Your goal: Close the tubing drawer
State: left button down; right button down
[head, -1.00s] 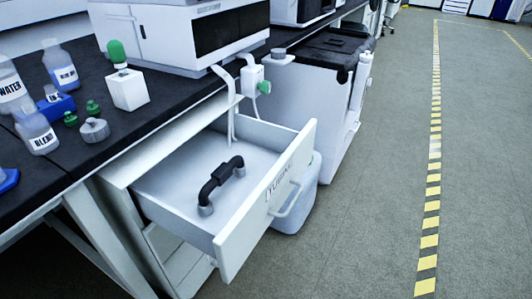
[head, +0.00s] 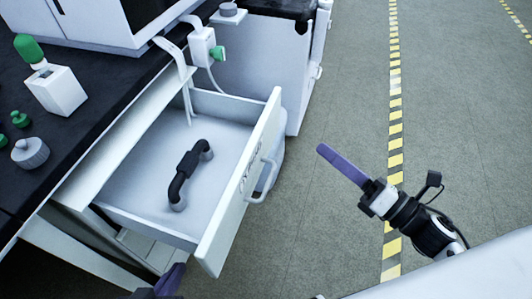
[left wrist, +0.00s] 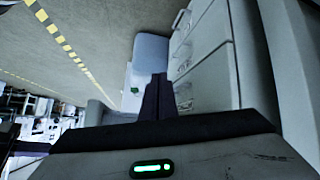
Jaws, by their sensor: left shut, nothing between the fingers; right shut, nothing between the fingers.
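The tubing drawer (head: 238,205) stands pulled out from the white bench in the head view. Its front panel carries a label and a pale bar handle (head: 262,180). A black bent tube (head: 188,172) with grey ends lies inside on the drawer floor. My left gripper (head: 172,278) shows only its purple fingers at the bottom edge, near the lower end of the drawer front. In the left wrist view its dark fingers (left wrist: 157,95) are together and empty. My right gripper (head: 322,150) is shut and empty, over the floor right of the drawer front.
A white bin (head: 272,170) stands behind the drawer front, partly hidden. The grey floor to the right, with a yellow-striped line (head: 395,120), is open.

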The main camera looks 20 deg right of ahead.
jog(key=s+a+n+g+y+p, duration=0.15)
jog(key=s+n+g+y, duration=0.45)
jog(key=n, duration=0.8)
send_near(250, 161)
jog(key=shift+n, duration=0.4)
jog(key=x, duration=0.6)
jog(key=shift+w+a+r, duration=0.1)
jog(key=shift+a+r, duration=0.05)
jog(key=shift+a, duration=0.05)
